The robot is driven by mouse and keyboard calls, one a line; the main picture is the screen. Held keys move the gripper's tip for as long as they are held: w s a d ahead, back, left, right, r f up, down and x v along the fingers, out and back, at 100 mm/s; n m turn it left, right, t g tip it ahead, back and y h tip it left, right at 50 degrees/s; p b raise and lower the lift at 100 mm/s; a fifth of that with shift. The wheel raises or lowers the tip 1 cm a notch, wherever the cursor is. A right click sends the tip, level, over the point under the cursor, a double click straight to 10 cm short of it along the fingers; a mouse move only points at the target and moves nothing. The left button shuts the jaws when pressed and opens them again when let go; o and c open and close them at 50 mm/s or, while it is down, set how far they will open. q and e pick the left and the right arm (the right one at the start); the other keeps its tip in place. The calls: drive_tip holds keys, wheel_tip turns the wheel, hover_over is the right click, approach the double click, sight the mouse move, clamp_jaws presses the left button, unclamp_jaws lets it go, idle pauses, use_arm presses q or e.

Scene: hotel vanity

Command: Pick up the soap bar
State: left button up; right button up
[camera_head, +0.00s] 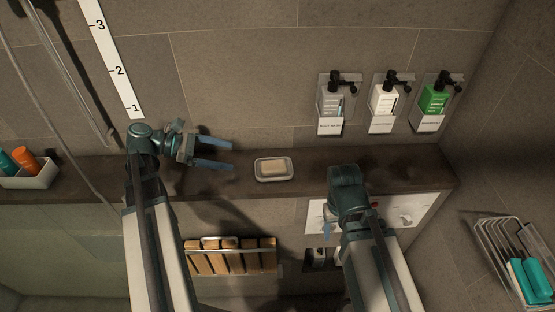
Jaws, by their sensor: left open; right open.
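A pale tan soap bar (274,168) lies in a small light grey dish (274,179) on the dark stone ledge. My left gripper (231,155) is open and empty, to the left of the dish, with its blue fingers pointing right toward it. A gap separates the fingertips from the dish. My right gripper (328,230) is to the right of the dish and lower in the picture. Its fingers are mostly hidden by its own wrist, and it is apart from the soap.
Three pump bottles, grey (331,101), white (383,98) and green (434,99), hang on the wall behind the ledge (300,164). A white caddy (30,177) stands at the far left. A wooden slatted seat (230,258) and a wire basket (490,245) sit lower.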

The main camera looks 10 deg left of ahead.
use_arm(q)
drive_tip(key=shift+s+d+f+b, duration=0.15)
drive_tip(key=shift+d+f+b, duration=0.15)
drive_tip(key=shift+b, duration=0.1)
drive_tip(key=b, duration=0.2)
approach(274, 165)
drive_tip(key=shift+d+f, duration=0.2)
drive_tip(key=shift+d, duration=0.15)
drive_tip(key=shift+w+d+f, duration=0.15)
drive_tip(key=shift+w+d, duration=0.15)
drive_tip(key=shift+d, duration=0.25)
drive_tip(key=shift+b, duration=0.35)
drive_tip(key=b+x, duration=0.1)
drive_tip(key=x, duration=0.3)
drive_tip(key=shift+w+d+f+b, duration=0.15)
drive_tip(key=shift+f+b, duration=0.1)
drive_tip(key=shift+b, duration=0.15)
drive_tip(key=shift+w+d, duration=0.15)
drive_tip(key=shift+d, duration=0.2)
drive_tip(key=c, duration=1.5)
